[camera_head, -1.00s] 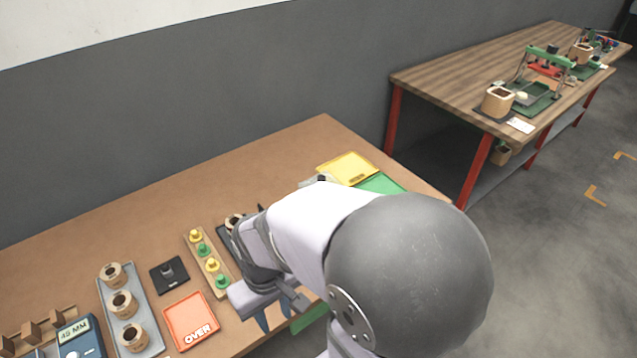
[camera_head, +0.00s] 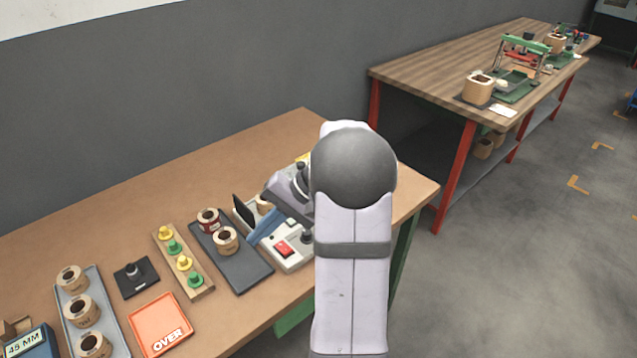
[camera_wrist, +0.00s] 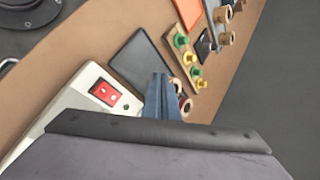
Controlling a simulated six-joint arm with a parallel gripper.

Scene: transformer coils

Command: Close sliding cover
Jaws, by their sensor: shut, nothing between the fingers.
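A light grey machine (camera_head: 291,264) with a red switch (camera_head: 284,248) stands on the bench, partly hidden behind my arm. An upright dark panel (camera_head: 243,211) at its left side looks like the sliding cover, but I cannot tell for sure. A tan coil (camera_head: 264,205) shows just right of the panel. My gripper (camera_head: 252,240) has its blue fingers shut and empty, pointing down-left in front of the panel; contact cannot be told. In the wrist view, the shut fingers (camera_wrist: 162,80) are beside the machine (camera_wrist: 82,98) and its red switch (camera_wrist: 105,92); the panel is not clear there.
A dark tray (camera_head: 250,276) with two coils (camera_head: 226,240) lies left of the machine. A peg strip (camera_head: 202,290), a black stand (camera_head: 136,277), an orange OVER tray (camera_head: 160,325) and a grey coil tray (camera_head: 112,338) lie further left. A second bench (camera_head: 425,75) stands behind right.

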